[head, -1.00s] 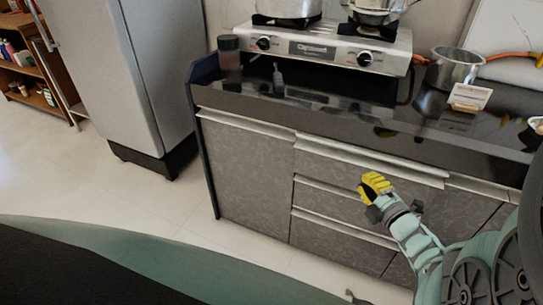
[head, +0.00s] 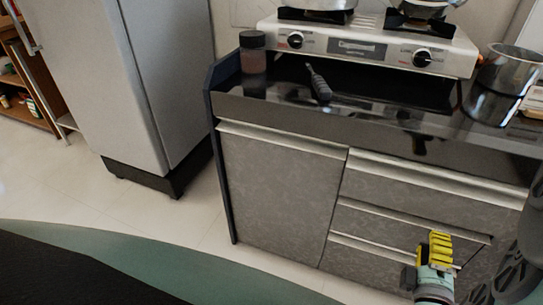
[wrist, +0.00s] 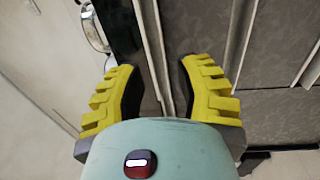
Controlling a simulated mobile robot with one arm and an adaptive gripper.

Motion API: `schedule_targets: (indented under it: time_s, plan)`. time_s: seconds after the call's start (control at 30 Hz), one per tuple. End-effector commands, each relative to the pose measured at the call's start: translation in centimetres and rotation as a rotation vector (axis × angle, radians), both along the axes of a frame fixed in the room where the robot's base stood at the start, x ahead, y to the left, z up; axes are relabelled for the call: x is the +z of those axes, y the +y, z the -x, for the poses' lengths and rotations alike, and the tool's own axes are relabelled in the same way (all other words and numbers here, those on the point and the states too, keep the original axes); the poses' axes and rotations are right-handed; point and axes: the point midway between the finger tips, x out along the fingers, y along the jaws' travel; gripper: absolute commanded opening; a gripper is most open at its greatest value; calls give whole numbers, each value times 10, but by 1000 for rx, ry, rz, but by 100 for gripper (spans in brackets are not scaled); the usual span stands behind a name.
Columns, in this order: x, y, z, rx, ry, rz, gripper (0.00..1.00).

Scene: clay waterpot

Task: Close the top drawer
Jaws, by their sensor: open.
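The top drawer (head: 430,196) is the uppermost grey front on the right side of the cabinet. Its pale metal handle strip (head: 440,179) runs along its upper edge. The drawer seems to stand slightly out from the cabinet, but I cannot tell how far. My gripper (head: 438,248) is low at the right in the head view, below the top drawer and in front of the lower drawers. In the wrist view, my gripper (wrist: 160,92) has its yellow fingers spread and empty, with dark and pale cabinet strips showing beyond them. I cannot tell whether it touches a front.
Lower drawers (head: 390,238) are under the top one, and a cabinet door (head: 275,195) is to their left. The black countertop (head: 290,110) holds a stove (head: 370,45), a jar (head: 253,60) and a metal pot (head: 505,75). A fridge (head: 135,90) stands left. Floor (head: 190,215) between is clear.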

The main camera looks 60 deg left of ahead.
Motion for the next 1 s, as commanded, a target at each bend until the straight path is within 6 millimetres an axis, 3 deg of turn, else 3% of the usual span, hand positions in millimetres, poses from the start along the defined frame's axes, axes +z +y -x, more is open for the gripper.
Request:
schedule_targets:
  time_s: [0.17, 0.7, 1.0]
  plan:
    - [4, 10, -17, -2, -4, -1, 33]
    - [12, 67, -97, 4, -5, -1, 33]
    - [14, 85, -124, 4, -1, 0, 33]
